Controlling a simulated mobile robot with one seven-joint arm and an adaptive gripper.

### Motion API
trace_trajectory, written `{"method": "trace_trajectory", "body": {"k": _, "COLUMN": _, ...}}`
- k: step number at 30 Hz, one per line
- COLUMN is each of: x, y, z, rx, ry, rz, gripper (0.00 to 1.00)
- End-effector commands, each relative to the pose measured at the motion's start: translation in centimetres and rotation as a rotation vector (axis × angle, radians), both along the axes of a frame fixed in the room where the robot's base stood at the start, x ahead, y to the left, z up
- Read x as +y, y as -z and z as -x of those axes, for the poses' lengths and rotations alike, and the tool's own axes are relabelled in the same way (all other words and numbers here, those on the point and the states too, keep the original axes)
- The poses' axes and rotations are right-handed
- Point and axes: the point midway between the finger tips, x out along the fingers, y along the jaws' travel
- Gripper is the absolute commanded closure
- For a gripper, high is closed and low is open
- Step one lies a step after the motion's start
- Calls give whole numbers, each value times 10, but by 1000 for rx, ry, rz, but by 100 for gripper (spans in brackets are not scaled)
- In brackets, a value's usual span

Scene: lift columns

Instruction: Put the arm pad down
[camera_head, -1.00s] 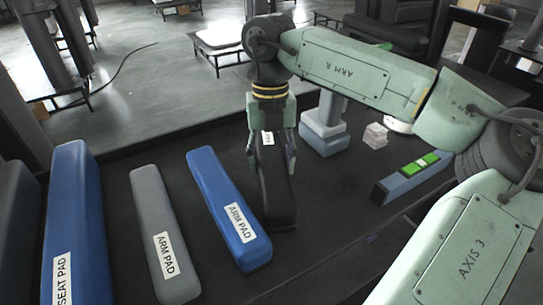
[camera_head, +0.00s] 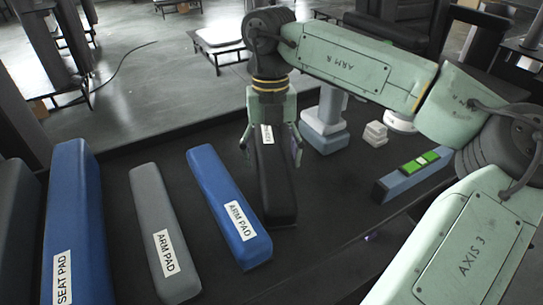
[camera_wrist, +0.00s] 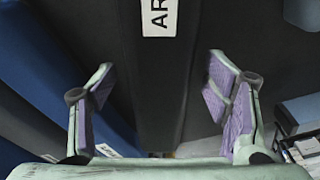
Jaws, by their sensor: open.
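A black arm pad (camera_head: 274,185) lies on the dark table surface (camera_head: 330,235), to the right of the blue arm pad (camera_head: 229,205). My gripper (camera_head: 272,152) is above the far end of the black pad, with its fingers spread on either side. In the wrist view the black pad (camera_wrist: 165,85) with a white label runs between the two purple-lined fingers of my gripper (camera_wrist: 165,95). Clear gaps show on both sides of the pad. A grey arm pad (camera_head: 160,230) lies left of the blue one.
A blue seat pad (camera_head: 76,210) lies farther left, beside a dark pad at the edge. A blue-grey box with green buttons (camera_head: 412,175) and small white blocks (camera_head: 375,134) lie to the right. A pale stand (camera_head: 325,130) is just behind. Bare table lies in front.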

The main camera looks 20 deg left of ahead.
Motion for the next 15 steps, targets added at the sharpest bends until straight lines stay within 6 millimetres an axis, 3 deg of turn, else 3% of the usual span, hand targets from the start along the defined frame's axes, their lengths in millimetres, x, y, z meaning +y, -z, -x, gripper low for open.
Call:
{"method": "trace_trajectory", "body": {"k": 9, "x": 4, "y": -66, "z": -8, "rx": -5, "ry": 1, "rz": 0, "gripper": 30}}
{"method": "trace_trajectory", "body": {"k": 15, "x": 5, "y": -99, "z": -12, "rx": -3, "ry": 0, "rz": 1, "gripper": 30}}
